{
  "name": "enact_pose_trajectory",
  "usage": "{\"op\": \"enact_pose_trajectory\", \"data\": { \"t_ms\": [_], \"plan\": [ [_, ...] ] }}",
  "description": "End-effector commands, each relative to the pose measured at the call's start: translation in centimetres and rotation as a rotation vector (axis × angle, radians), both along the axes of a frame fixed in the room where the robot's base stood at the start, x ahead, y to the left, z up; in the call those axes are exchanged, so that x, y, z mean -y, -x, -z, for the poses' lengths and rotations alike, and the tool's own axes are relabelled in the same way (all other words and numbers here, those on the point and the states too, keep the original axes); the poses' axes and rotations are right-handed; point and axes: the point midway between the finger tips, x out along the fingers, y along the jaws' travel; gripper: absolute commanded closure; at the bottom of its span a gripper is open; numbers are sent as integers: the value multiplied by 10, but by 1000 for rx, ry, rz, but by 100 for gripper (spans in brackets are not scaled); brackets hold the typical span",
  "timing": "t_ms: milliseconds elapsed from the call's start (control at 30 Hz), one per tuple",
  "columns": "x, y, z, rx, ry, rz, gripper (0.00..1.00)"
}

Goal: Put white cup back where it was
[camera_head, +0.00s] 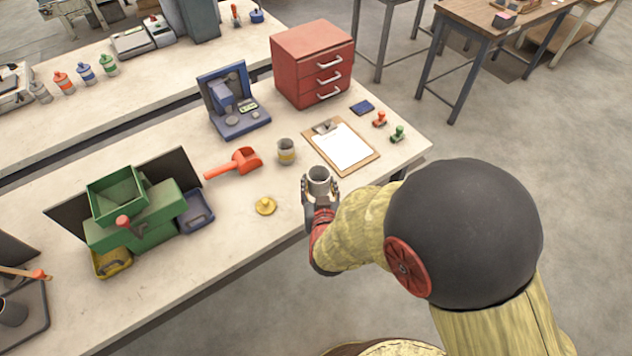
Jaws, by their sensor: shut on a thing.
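My gripper (320,192) is shut on the white cup (319,177), which looks pale grey with a dark inside. A finger shows on each side of the cup, and the cup is upright with its mouth up. The gripper and cup are at the near edge of the workbench (225,235), just in front of the clipboard. I cannot tell whether the cup's base touches the bench, as the gripper hides it.
A cup with a yellow band (286,153) stands left of my gripper. Nearby are a yellow knobbed disc (265,206), a red scoop (238,163) and a clipboard (341,146). A green machine (140,215) stands left, a red drawer cabinet (312,63) behind.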

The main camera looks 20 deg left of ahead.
Motion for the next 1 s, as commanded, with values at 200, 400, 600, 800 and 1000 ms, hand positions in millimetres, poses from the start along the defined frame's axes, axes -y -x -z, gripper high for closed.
{"op": "enact_pose_trajectory", "data": {
  "t_ms": [200,400,600,800,1000],
  "plan": [
    [-19,-47,26,-1,1,4,82],
    [-32,-75,58,-1,3,2,82],
    [-40,-90,76,0,1,2,82],
    [-42,-97,86,0,1,2,82],
    [-43,-97,114,-1,1,2,82]
  ]
}}
